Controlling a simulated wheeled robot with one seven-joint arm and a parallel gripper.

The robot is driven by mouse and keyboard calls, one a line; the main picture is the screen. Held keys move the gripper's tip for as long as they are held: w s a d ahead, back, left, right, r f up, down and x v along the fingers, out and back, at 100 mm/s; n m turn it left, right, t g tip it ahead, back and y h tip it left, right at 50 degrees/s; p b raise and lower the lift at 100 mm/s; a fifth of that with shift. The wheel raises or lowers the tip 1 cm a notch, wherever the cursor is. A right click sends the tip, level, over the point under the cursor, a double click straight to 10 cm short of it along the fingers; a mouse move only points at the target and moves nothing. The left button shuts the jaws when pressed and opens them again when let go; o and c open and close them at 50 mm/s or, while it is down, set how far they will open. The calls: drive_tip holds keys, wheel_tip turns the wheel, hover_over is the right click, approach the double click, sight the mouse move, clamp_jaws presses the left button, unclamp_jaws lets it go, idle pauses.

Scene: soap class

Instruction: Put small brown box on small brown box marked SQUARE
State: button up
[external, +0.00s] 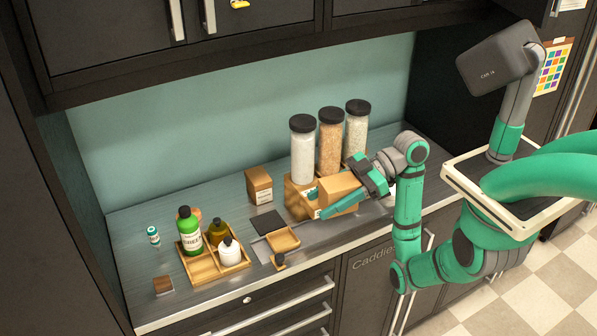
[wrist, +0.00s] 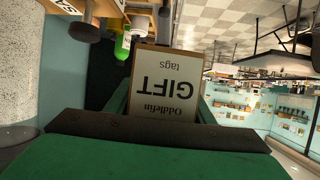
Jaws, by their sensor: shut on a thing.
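My gripper (external: 332,198) is shut on a small brown box (external: 340,186), held above the right part of the counter. In the wrist view the held box (wrist: 164,85) shows a pale label reading "GIFT tags", upside down, between the green fingers. Another small brown box (external: 259,186) stands upright on the counter, left of the gripper and apart from it. It has a white label too small to read, so I cannot tell whether it says SQUARE. A larger tan wooden box or stand (external: 298,205) is partly hidden behind my gripper.
Tall jars with black lids (external: 302,150) stand behind my gripper. A dark square mat (external: 268,222) and a small wooden tray (external: 284,239) lie in front of the standing box. A wooden caddy (external: 205,270) with bottles is at the left. Cabinets overhang the counter.

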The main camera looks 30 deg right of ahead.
drive_tip(key=s+a+f+m+t, duration=0.1)
drive_tip(key=s+a+f, duration=0.1)
drive_tip(key=a, duration=1.5)
drive_tip(key=s+a+f+t, duration=0.1)
drive_tip(key=a+f, duration=0.1)
drive_tip(key=a, duration=1.4)
drive_tip(key=s+a+r+m+t+h, duration=0.1)
drive_tip(key=s+a+r+m, duration=0.1)
drive_tip(key=s+a, duration=0.6)
drive_tip(key=s+a+r+m+t, duration=0.1)
drive_tip(key=s+a+r+t, duration=0.1)
drive_tip(key=s+a, duration=0.65)
drive_tip(key=w+d+r+m+t+h, duration=0.1)
drive_tip(key=w+r+m+t+h, duration=0.1)
drive_tip(key=w, duration=0.7)
drive_tip(key=w+d+r+m+t+h, duration=0.1)
drive_tip(key=w+r+m+t, duration=0.1)
drive_tip(key=w, duration=0.6)
wheel_tip(320, 180, up, 4)
drive_tip(key=r+m+t+h, duration=0.1)
drive_tip(key=m+t+h, duration=0.1)
drive_tip(key=m+h, duration=1.2)
hover_over(262, 173)
drive_tip(key=shift+n+h, duration=0.4)
wheel_tip(262, 173, down, 18)
drive_tip(key=shift+r, duration=0.1)
